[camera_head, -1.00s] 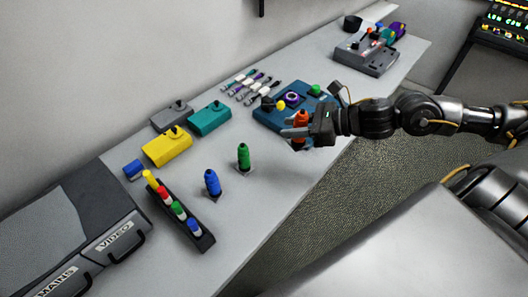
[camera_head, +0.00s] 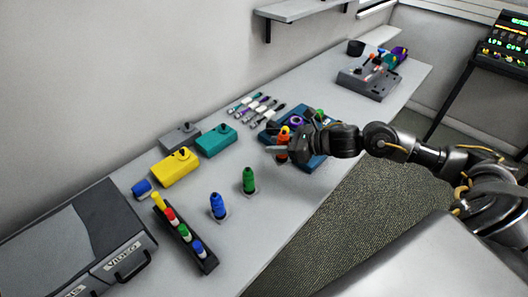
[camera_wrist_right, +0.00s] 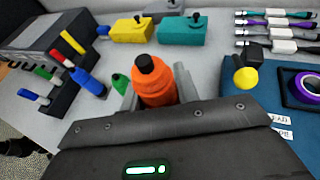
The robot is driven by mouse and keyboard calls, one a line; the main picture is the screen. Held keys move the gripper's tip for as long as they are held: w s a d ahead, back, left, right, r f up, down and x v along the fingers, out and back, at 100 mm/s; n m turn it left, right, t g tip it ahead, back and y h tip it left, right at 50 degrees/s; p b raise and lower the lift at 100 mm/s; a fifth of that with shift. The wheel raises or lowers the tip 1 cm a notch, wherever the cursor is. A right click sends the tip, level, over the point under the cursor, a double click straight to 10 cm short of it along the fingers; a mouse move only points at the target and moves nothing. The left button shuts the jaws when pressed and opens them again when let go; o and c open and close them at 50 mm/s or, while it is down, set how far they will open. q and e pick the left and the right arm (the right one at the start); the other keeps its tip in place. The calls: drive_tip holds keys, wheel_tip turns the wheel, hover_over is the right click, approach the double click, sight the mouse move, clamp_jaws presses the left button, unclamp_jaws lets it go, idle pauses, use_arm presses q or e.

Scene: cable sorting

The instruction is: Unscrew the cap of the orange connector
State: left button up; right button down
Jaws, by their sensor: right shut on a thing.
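The orange connector (camera_wrist_right: 153,82) stands between the fingers of my right gripper in the right wrist view, with a dark tip on top. In the head view the orange connector (camera_head: 282,143) shows partly at the front of my right gripper (camera_head: 280,150), which is shut on it. The gripper is over the near edge of the blue board, by the table's front. The lower part of the connector is hidden in the wrist view. My left gripper is not in view.
A green connector (camera_head: 249,181) and a blue connector (camera_head: 217,206) stand on the table (camera_head: 240,235) to the left. A dark rack (camera_head: 205,262) holds several coloured plugs. Yellow (camera_head: 175,168) and teal (camera_head: 215,142) boxes stand behind. The blue board (camera_head: 318,158) lies under my right arm.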

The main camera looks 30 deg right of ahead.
drive_tip(key=w+f, duration=0.1)
drive_tip(key=f, duration=0.1)
drive_tip(key=w+a+f+p, duration=0.1)
drive_tip(key=w, duration=0.1)
drive_tip(key=w+f, duration=0.1)
drive_tip(key=f, duration=0.1)
drive_tip(key=shift+w+a+f, duration=0.3)
drive_tip(key=shift+a, duration=0.05)
wheel_tip(320, 180, down, 3)
drive_tip(key=shift+w+a+p, duration=0.1)
drive_tip(key=shift+p, duration=1.05)
drive_tip(key=shift+f, duration=0.2)
drive_tip(key=shift+f, duration=0.1)
drive_tip(key=shift+f+b, duration=0.15)
drive_tip(key=shift+b, duration=0.2)
drive_tip(key=c, duration=1)
unclamp_jaws()
drive_tip(key=shift+c, duration=0.2)
